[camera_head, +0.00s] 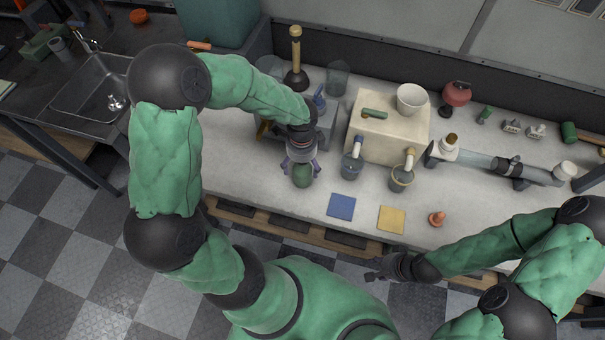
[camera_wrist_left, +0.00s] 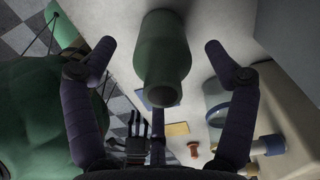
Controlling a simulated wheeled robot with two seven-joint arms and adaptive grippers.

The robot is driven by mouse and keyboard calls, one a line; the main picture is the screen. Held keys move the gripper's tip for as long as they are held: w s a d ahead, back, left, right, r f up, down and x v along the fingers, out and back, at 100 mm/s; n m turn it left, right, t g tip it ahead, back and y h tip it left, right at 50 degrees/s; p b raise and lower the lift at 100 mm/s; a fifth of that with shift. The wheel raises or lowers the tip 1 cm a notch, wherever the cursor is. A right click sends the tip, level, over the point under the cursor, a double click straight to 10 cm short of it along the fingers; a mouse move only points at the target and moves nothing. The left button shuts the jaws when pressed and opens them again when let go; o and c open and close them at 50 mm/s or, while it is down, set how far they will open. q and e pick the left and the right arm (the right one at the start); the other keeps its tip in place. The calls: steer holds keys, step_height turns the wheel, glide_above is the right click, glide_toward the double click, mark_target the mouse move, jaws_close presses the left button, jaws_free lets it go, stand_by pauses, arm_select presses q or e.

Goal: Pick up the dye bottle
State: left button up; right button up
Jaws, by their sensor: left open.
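The dye bottle, a green bottle (camera_head: 302,174), stands on the pale worktop near its front edge. In the left wrist view the green bottle (camera_wrist_left: 163,60) lies between the two spread fingers, its neck toward the camera. My left gripper (camera_head: 301,166) is open around the bottle, with a gap on both sides; its fingers also show in the left wrist view (camera_wrist_left: 160,55). My right gripper (camera_head: 375,268) hangs in front of the worktop's front edge, away from the bottle; its fingers are too small to read.
A blue square (camera_head: 341,207) and a yellow square (camera_head: 392,219) lie near the front edge. A cream block (camera_head: 386,140) stands behind. A plunger (camera_head: 296,75) is at the back.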

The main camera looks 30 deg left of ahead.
arm_select(q)
step_height(320, 180, down, 4)
steer(key=shift+w+r+b, duration=0.1)
steer(key=shift+r+b, duration=0.1)
steer(key=shift+b, duration=0.4)
steer(key=c, duration=1.4)
steer(key=shift+r, duration=0.1)
steer(key=shift+r, duration=0.1)
steer(key=shift+r+p, duration=1.1)
steer(key=shift+r, duration=0.5)
steer(key=shift+s+d+r+p, duration=0.75)
steer(key=shift+d+r, duration=0.85)
steer(key=shift+d, duration=0.55)
steer(key=shift+s+d+r+p, duration=0.75)
steer(key=shift+d+r, duration=0.8)
steer(key=shift+d, duration=0.65)
steer(key=shift+s+d+r+p, duration=0.75)
steer(key=shift+d+r, duration=0.85)
steer(key=shift+d, duration=0.55)
steer(key=shift+s+d, duration=0.1)
